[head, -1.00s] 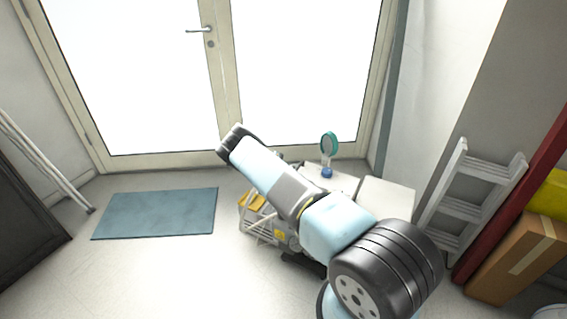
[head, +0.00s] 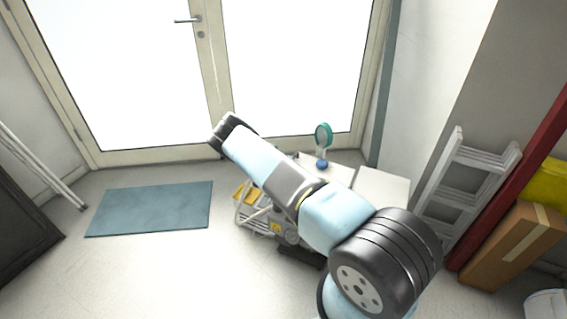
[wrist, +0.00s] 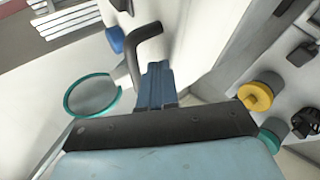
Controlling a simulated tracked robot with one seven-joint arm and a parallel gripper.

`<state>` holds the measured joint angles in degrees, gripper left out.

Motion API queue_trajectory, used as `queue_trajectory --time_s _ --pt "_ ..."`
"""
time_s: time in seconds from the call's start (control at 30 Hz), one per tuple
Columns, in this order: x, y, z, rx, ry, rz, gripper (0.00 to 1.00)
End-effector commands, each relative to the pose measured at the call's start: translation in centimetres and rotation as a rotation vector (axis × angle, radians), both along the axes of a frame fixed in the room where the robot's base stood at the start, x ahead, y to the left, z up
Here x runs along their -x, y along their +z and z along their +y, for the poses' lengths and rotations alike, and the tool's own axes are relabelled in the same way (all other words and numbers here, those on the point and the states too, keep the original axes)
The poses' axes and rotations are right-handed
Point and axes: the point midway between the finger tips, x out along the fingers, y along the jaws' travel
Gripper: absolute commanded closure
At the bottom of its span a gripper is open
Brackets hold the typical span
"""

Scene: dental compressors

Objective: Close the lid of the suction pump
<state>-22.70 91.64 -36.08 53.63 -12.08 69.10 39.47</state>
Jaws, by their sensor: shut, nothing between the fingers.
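A round, clear disc with a teal rim (head: 323,135) stands upright above a small blue part (head: 321,164) on a white-topped unit (head: 339,172). It looks like the raised lid of the suction pump, though I cannot be sure. In the wrist view the teal-rimmed disc (wrist: 92,96) is left of my gripper (wrist: 157,84), with a gap between them in the picture. My gripper is shut and empty. A black bent tube or handle (wrist: 143,48) shows just beyond it. In the head view my gripper is hidden behind my own arm, which also covers part of the equipment.
A yellow-topped frame machine (head: 248,192) stands left of the white unit, partly behind my arm. Yellow (wrist: 256,96) and teal (wrist: 270,135) knobs show right of my gripper. A ladder (head: 455,195) and cardboard box (head: 512,252) stand right. Floor around the blue mat (head: 150,209) is clear.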

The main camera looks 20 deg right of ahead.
Motion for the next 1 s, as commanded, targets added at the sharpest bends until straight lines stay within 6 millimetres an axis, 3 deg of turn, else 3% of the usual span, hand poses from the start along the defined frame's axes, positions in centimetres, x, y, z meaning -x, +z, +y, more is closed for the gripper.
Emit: queue_trajectory --time_s 0.17,0.5,0.73,1.0 --pt "-0.2 3.2 -0.4 0.005 -0.005 -0.007 1.0" --pt "-2.0 5.9 4.4 0.006 -0.006 -0.008 1.0" --pt "-2.9 7.3 6.9 0.005 -0.008 -0.008 1.0" --pt "-3.2 7.9 7.7 0.006 -0.011 -0.007 1.0"
